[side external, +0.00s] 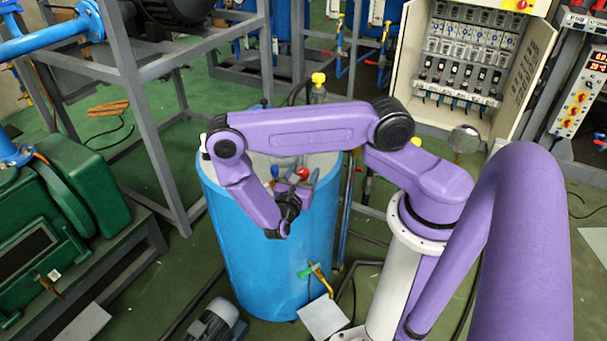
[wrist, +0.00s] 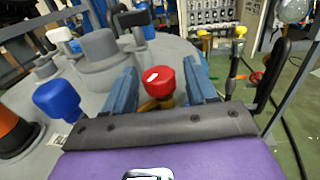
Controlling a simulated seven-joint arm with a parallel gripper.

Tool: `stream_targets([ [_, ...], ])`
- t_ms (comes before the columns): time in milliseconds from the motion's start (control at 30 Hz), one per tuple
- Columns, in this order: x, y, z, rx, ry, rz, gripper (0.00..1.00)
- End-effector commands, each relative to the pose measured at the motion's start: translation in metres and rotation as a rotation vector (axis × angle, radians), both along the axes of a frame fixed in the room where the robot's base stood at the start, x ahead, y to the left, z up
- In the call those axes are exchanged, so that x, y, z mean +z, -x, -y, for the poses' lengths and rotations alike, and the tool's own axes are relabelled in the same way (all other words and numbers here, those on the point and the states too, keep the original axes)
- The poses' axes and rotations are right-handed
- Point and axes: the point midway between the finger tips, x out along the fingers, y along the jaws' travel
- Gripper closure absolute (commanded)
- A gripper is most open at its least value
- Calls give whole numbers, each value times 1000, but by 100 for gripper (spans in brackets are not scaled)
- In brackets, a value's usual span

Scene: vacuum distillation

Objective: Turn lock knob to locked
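A red knob (wrist: 158,82) with a small white mark on top stands near the rim of the blue tank's grey lid. It also shows in the side view (side external: 303,173). My gripper (wrist: 162,67) is open, with its two blue fingers apart on either side of the red knob. In the wrist view a gap shows between the knob and the right finger; contact on the left cannot be told. In the side view my gripper (side external: 302,184) is small and partly hidden by its own wrist. Which knob is the lock knob is not marked.
The blue tank (side external: 265,260) stands on the green floor under my arm. Its lid (wrist: 95,85) also bears a blue knob (wrist: 58,99), an orange-black part (wrist: 15,130) and grey fittings (wrist: 100,47). A grey metal frame (side external: 135,100) stands at left.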

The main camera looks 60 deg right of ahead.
Motion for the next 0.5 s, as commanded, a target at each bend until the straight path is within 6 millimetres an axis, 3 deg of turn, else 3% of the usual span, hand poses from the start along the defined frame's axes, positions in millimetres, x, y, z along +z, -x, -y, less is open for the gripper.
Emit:
stream_targets([
  [267,0,1,-9,4,0,0,43],
  [500,0,8,-50,7,-1,2,43],
])
